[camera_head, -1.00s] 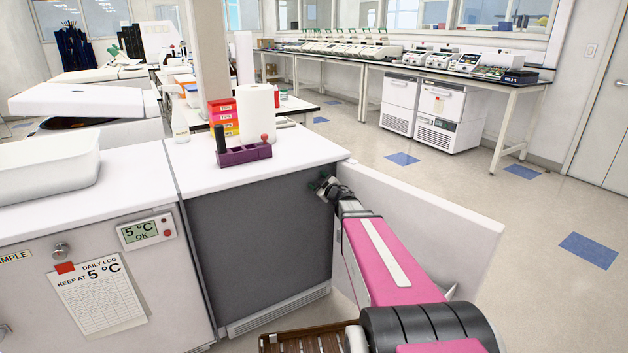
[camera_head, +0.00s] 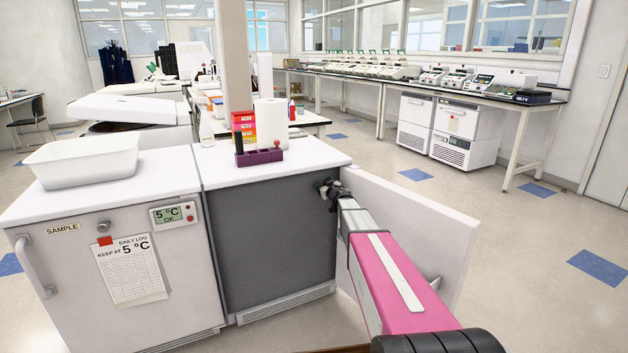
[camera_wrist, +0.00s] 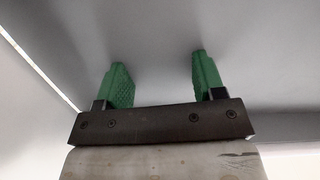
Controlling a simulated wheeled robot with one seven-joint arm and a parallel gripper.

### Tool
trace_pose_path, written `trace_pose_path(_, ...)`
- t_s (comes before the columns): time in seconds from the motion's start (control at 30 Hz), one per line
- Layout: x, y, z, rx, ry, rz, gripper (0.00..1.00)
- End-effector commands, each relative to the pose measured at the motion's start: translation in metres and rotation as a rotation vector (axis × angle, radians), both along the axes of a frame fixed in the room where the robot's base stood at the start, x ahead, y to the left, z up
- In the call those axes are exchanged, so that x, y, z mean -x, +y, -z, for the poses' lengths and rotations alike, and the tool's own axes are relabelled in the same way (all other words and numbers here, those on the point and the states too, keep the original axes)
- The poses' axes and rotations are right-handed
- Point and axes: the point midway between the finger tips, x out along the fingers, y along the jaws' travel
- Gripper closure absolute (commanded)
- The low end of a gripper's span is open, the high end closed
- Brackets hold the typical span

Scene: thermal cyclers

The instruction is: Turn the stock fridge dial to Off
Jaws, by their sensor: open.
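A white-topped fridge unit (camera_head: 270,165) with a dark grey front or interior (camera_head: 272,230) stands in the middle of the head view. A white panel (camera_head: 440,225), apparently its open door, juts out to the right. No stock label or dial shows in either view. My gripper (camera_head: 327,190) is by the unit's right front edge, where the panel meets it; contact cannot be told. In the wrist view my gripper (camera_wrist: 158,72) has two green fingers, wide apart and empty, in front of a plain grey surface (camera_wrist: 155,30).
The neighbouring SAMPLE fridge (camera_head: 85,285) has a 5 °C display (camera_head: 173,214), a round knob (camera_head: 104,226) and a paper log (camera_head: 130,272). Open floor (camera_head: 535,290) lies to the right.

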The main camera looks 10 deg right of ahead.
Motion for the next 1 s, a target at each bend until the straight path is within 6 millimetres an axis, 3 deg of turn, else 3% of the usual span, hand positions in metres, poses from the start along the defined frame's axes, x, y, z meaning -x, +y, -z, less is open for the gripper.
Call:
trace_pose_path(0.27, -0.031, 0.010, 0.001, 0.001, -0.001, -0.002, 0.37)
trace_pose_path(0.6, -0.087, 0.028, 0.001, 0.001, 0.000, -0.001, 0.37)
trace_pose_path(0.77, -0.098, 0.032, 0.000, 0.001, 0.000, -0.001, 0.37)
trace_pose_path(1.0, -0.099, 0.033, 0.000, 0.002, 0.000, -0.001, 0.37)
